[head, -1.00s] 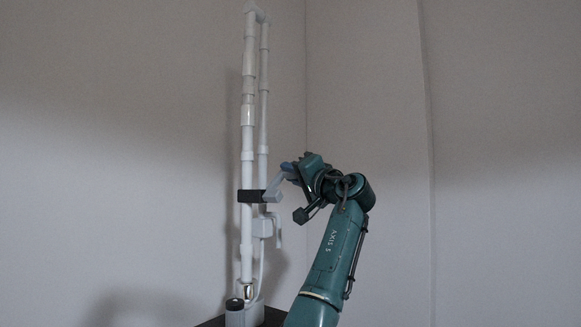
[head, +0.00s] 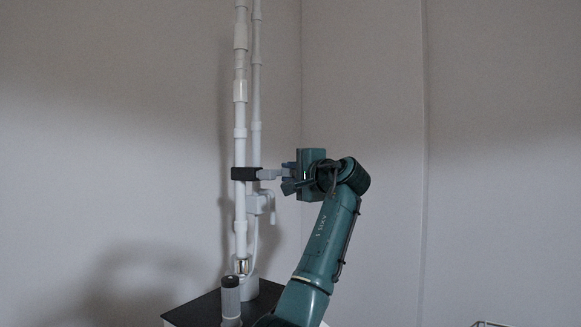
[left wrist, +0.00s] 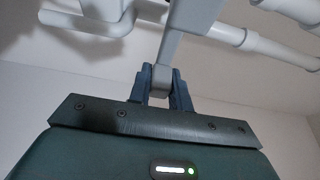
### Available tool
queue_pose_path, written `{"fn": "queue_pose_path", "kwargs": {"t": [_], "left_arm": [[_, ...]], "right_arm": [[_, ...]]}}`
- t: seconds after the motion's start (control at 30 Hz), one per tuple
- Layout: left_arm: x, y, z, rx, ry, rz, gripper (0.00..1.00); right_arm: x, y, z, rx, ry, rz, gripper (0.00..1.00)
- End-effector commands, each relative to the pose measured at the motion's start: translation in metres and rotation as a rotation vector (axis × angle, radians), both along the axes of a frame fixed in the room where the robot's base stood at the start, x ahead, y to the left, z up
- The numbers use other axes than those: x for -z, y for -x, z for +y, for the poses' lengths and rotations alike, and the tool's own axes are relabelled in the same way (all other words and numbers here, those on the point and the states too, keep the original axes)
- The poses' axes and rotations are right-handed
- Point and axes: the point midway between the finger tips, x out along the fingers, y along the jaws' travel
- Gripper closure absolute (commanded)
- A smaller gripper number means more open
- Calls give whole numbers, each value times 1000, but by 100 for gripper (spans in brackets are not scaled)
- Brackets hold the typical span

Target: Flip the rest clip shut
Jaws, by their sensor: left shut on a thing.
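A tall white pole assembly (head: 240,130) of pipes stands upright left of centre in the head view. A black collar (head: 245,174) sits around or against it, with a light grey lever (head: 269,174) reaching right, nearly level. I take this lever to be the rest clip. My left gripper (head: 288,172) is shut on the lever's outer end. In the left wrist view, the blue fingers of my left gripper (left wrist: 160,86) pinch the grey lever (left wrist: 168,55) from both sides. Whether the clip is latched cannot be told. My right gripper is not in view.
A grey bracket with a hooked handle (head: 264,204) hangs on the pole just below the collar. A grey cylinder (head: 231,300) stands in front of the pole's base, by a dark tabletop (head: 195,312).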

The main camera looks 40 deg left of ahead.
Motion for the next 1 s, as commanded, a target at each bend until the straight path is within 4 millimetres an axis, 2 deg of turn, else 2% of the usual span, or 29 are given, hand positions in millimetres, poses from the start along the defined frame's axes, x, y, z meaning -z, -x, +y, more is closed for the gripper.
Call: {"fn": "queue_pose_path", "kwargs": {"t": [0.5, 0.53, 0.6, 0.8, 1.0], "left_arm": [[3, 0, 0, -2, 3, 24, 100], [3, 0, 0, -2, 3, 24, 79], [3, 0, 0, -2, 3, 24, 73], [2, 0, 0, -2, 2, 21, 58], [2, 0, 0, -1, 2, 19, 58]], "right_arm": [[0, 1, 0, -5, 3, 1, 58], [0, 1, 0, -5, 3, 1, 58], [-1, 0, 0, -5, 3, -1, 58], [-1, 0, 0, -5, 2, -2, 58], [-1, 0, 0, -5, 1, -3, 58]]}}
